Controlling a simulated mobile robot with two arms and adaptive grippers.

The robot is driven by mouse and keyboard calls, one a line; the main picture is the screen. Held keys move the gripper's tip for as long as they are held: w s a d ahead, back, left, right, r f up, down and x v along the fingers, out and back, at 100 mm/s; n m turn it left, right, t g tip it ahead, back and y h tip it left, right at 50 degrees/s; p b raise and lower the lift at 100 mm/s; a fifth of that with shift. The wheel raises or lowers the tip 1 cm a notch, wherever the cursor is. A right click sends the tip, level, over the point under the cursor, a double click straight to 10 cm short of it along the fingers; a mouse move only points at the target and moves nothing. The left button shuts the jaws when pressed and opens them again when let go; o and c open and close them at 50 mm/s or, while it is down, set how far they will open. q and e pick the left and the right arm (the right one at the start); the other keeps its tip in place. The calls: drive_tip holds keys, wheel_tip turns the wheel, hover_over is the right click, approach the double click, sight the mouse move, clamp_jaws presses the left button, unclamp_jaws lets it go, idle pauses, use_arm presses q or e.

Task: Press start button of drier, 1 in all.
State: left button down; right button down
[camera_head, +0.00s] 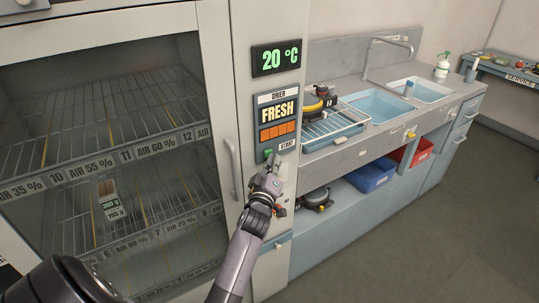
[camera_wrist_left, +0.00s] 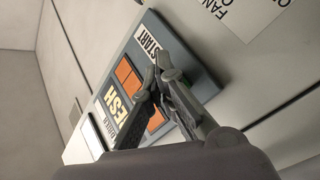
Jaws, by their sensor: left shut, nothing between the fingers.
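The drier (camera_head: 213,60) is a tall pale cabinet with a glass door at the left of the head view. Its control panel (camera_head: 278,97) reads DRIER, FRESH and START, with orange blocks. The green start button (camera_head: 267,154) sits at the panel's lower left, beside the START label. My left gripper (camera_head: 272,163) is shut and empty, its tips just below and in front of the button. In the left wrist view, the shut fingers (camera_wrist_left: 162,68) cover part of the panel (camera_wrist_left: 131,45), and the button is mostly hidden. I cannot tell whether they touch it. My right gripper is not in view.
A green 20 °C display (camera_head: 277,58) is above the panel. The door handle (camera_head: 233,165) is left of my gripper. To the right stands a sink counter (camera_head: 340,160) with a wire rack (camera_head: 335,128) and blue basins. Open floor lies at the lower right.

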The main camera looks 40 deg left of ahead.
use_arm(q)
drive_tip(key=shift+w+a, duration=0.1)
drive_tip(key=shift+a, duration=0.15)
idle(0.4)
drive_tip(key=shift+d, duration=0.15)
drive_tip(key=shift+s+d, duration=0.35)
drive_tip(key=shift+d, duration=0.35)
